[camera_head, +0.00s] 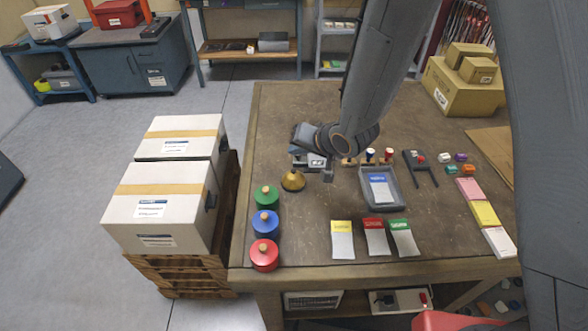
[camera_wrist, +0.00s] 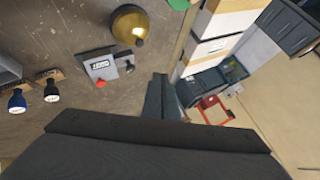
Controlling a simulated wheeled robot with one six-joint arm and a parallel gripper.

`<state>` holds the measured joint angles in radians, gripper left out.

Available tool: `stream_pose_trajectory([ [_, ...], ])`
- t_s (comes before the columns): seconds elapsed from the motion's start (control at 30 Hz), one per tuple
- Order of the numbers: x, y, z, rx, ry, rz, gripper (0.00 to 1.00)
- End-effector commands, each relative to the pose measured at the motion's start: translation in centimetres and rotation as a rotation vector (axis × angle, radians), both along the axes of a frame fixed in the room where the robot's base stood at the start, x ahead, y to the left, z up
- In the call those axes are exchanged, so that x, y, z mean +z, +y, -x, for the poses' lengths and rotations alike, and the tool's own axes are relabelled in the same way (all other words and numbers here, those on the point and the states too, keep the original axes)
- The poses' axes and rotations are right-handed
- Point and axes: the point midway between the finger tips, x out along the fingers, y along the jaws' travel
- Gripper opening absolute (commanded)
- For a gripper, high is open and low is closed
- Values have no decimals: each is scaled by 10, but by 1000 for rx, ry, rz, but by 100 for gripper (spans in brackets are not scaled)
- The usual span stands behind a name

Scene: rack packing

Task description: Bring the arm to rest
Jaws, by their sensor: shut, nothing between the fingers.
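My gripper (camera_head: 328,175) hangs over the worktable (camera_head: 300,112), left of its middle, with my arm reaching down to it from the upper right. Its dark fingers (camera_wrist: 156,100) show in the wrist view, shut with nothing held. A brass-coloured dome (camera_head: 293,180) stands on the table just left of my gripper; it also shows at the top of the wrist view (camera_wrist: 131,24). A small grey labelled device with a red button (camera_wrist: 100,68) lies close to the dome in the wrist view. In the head view my gripper and wrist partly hide that area.
Green (camera_head: 266,197), blue (camera_head: 266,223) and red (camera_head: 264,255) knobbed lids line the left edge. A grey tray (camera_head: 381,206) holds a blue-topped packet. Yellow, red and green packets (camera_head: 375,237) lie in front. Stamps (camera_head: 388,156) stand behind. White cartons (camera_head: 160,200) sit left on a pallet.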

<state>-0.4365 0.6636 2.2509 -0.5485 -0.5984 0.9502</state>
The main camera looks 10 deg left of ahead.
Motion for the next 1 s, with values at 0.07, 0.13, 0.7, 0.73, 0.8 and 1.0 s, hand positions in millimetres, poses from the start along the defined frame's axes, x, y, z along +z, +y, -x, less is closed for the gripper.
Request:
stream_pose_trajectory([
  [0.07,0,0,0,0,0,0,0],
  [0.13,0,0,0,0,0,0,0],
  [0.7,7,-39,-11,-41,-14,86,0],
  [0.73,9,-53,-13,-54,-14,118,0],
  [0.8,16,-93,-15,-88,-10,205,0],
  [1.0,33,-212,18,-161,103,445,0],
])
